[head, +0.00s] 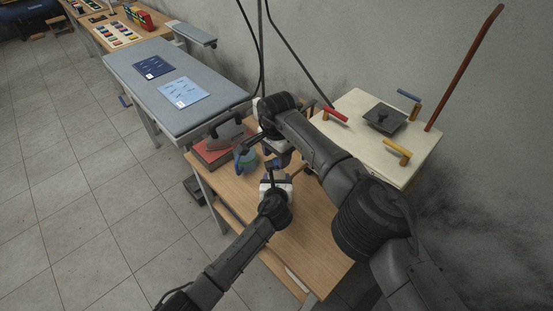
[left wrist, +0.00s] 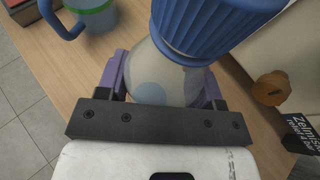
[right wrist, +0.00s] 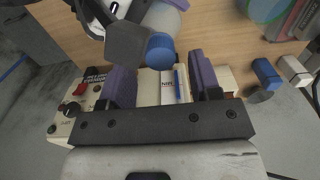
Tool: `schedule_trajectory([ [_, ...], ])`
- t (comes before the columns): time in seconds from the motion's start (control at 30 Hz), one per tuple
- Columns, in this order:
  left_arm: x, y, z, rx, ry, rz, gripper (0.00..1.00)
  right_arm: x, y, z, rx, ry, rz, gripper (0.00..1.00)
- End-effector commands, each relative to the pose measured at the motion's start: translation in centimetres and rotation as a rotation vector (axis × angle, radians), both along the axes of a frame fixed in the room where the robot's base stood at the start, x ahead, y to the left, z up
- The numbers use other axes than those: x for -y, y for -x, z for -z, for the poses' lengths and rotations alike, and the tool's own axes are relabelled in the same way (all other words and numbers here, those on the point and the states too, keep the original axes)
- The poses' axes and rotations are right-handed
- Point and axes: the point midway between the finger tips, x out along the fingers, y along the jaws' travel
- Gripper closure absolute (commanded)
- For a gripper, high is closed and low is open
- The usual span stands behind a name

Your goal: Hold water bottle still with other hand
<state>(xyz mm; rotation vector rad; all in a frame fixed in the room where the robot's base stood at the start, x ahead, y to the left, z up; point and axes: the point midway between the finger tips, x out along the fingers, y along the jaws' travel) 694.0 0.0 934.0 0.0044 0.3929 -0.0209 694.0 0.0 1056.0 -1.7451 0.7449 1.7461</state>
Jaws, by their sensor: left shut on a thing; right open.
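The water bottle (left wrist: 165,75), with a pale translucent body and a ribbed blue cap (left wrist: 215,22), stands between the purple fingers of my left gripper (left wrist: 162,82) in the left wrist view. My left gripper is shut on the body below the cap. In the right wrist view the pale bottle (right wrist: 165,17) shows at the top with its blue cap (right wrist: 160,50). My right gripper (right wrist: 160,78) is open, its fingers apart, with the cap a little beyond the gap between them. In the head view the arms hide most of the bottle.
A cup (head: 245,160) with a blue handle stands left of the grippers on the wooden table (head: 315,235), near a red box (head: 215,148). A cream cabinet (head: 365,150) with red, yellow and blue handles stands right. A grey bench (head: 175,60) is behind. The table's front is clear.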

Motion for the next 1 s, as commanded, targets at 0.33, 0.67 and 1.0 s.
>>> schedule_trajectory([
  [0.33,0.0,0.0,0.0,0.000,0.000,0.000,1.00,0.0,0.0,-2.2,-0.001,0.000,0.000,0.42],
  [0.67,0.0,0.0,0.0,0.000,0.000,0.000,1.00,0.0,0.0,-2.7,0.000,0.000,0.000,0.47],
  [1.0,0.0,0.0,0.0,0.000,0.000,0.000,1.00,0.0,0.0,-5.7,0.000,0.001,0.001,0.47],
])
